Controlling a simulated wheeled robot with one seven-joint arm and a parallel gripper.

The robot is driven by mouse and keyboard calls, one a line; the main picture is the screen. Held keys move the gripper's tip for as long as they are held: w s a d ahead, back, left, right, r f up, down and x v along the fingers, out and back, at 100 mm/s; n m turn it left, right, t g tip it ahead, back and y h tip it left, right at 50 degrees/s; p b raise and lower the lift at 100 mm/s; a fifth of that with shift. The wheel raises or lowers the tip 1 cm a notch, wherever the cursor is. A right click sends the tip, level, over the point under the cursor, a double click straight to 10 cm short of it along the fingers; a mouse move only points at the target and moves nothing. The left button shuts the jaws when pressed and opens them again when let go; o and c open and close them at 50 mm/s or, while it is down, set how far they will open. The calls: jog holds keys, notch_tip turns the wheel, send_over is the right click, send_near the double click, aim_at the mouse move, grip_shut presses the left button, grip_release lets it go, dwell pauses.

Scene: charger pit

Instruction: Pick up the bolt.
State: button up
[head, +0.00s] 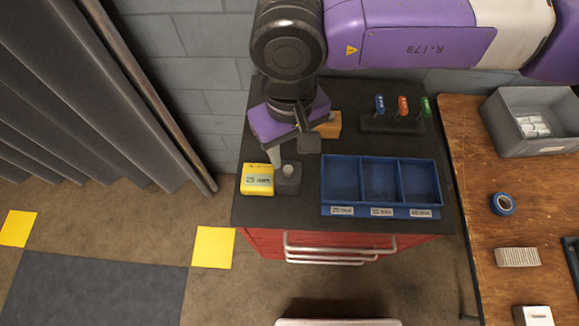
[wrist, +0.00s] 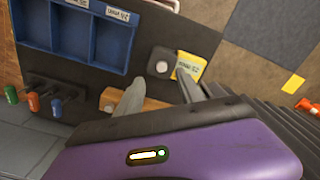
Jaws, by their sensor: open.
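A pale round top, which looks like the head of the bolt (head: 288,170), shows on a small dark block (head: 290,187) on the black cart top. Any shank is hidden. In the wrist view the bolt (wrist: 161,67) and block lie beyond the fingertips. My gripper (head: 286,158) is open and empty, pointing down just behind and above the bolt. In the wrist view its two fingers (wrist: 161,80) are spread apart, with the bolt between their lines. I cannot tell the exact height gap.
A yellow box (head: 257,180) stands close left of the block. A blue tray (head: 381,211) with three empty compartments lies to the right. A wooden block (head: 328,126) and a rack (head: 393,125) of coloured-handled tools stand behind. A wooden table (head: 480,200) adjoins at right.

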aim_at(288, 169)
jog(key=shift+a+f+p, duration=0.2)
jog(key=shift+f+p, duration=0.5)
jog(key=shift+f, duration=2.7)
grip_shut()
